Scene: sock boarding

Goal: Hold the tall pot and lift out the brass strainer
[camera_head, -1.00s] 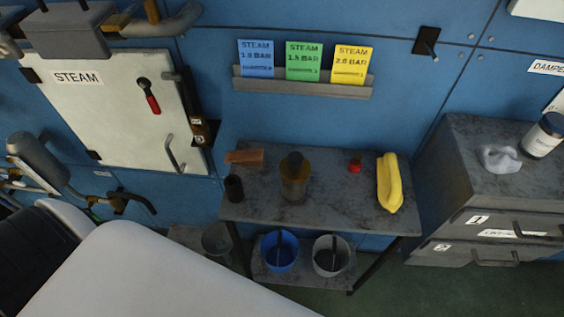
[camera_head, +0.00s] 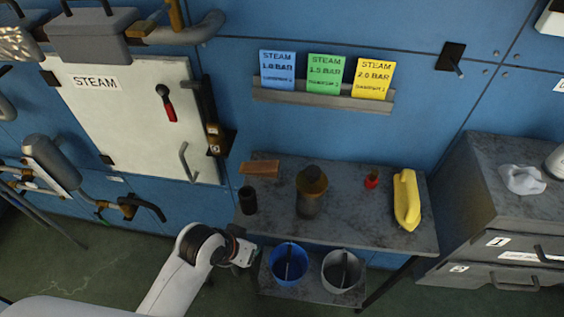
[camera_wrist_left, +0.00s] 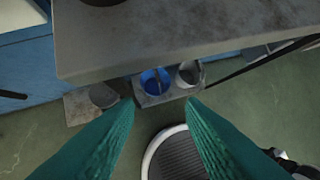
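The tall pot (camera_head: 308,208) stands upright on the grey table (camera_head: 370,235), right of a small black cup. A brass-brown piece (camera_head: 311,180), which looks like the strainer, sits in its top. My left gripper (camera_head: 250,253) is in front of and below the table's front edge, left of the pot and apart from it. In the left wrist view its two green fingers (camera_wrist_left: 160,105) are spread with nothing between them. The pot is not clearly visible in that view; the table's underside edge fills the top. My right gripper is not in view.
On the table are a black cup (camera_head: 248,200), a brown block (camera_head: 261,168), a small red item (camera_head: 372,178) and a yellow thing (camera_head: 407,200). A blue bucket (camera_head: 275,266) and a grey bucket (camera_head: 329,272) stand on the shelf below. A drawer cabinet (camera_head: 478,240) is at right.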

